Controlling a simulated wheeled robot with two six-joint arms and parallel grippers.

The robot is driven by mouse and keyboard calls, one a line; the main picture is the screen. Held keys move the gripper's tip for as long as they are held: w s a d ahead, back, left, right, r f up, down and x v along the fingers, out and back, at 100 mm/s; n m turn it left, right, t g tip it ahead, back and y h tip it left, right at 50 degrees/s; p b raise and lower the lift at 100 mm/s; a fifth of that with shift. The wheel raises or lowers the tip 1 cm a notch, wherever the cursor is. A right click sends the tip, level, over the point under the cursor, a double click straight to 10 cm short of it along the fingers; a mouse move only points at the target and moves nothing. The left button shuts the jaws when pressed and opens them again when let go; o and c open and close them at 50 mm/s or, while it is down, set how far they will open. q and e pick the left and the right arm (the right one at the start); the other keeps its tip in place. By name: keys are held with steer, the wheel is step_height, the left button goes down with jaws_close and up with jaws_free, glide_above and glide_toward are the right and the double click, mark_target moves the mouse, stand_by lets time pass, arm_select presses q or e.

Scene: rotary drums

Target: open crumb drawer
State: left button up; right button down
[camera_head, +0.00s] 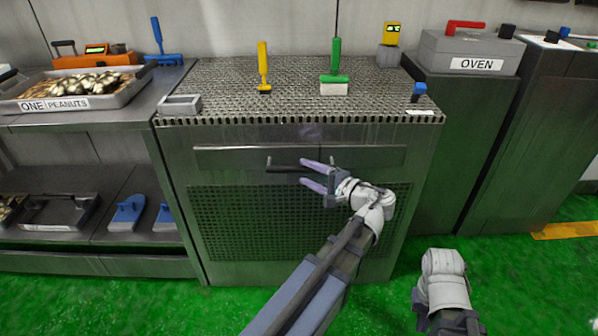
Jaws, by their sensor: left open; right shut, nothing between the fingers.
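The crumb drawer (230,157) is a wide, shallow metal front under the perforated top of the middle cabinet. It looks flush with the cabinet. Its black bar handle (283,168) sits at the middle. My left gripper (303,173) is open in front of the handle, with its two purple fingers pointing left. In the picture one finger is above the bar and one below it; I cannot tell whether they touch it. The fingers cover the handle's right part. My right arm's wrist shows at the lower right, but its fingers are not visible.
On the cabinet top (300,92) are a yellow tool (263,68), a green brush (335,70) and a small metal tray (179,104). A peanut tray (70,90) sits on the left shelf. A box labelled OVEN (470,50) stands right. Green floor (500,270) lies open at right.

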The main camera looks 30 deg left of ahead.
mark_target(303, 171)
arm_select(q)
steer(key=shift+x, duration=1.95)
jaws_close()
steer(key=shift+d, duration=0.1)
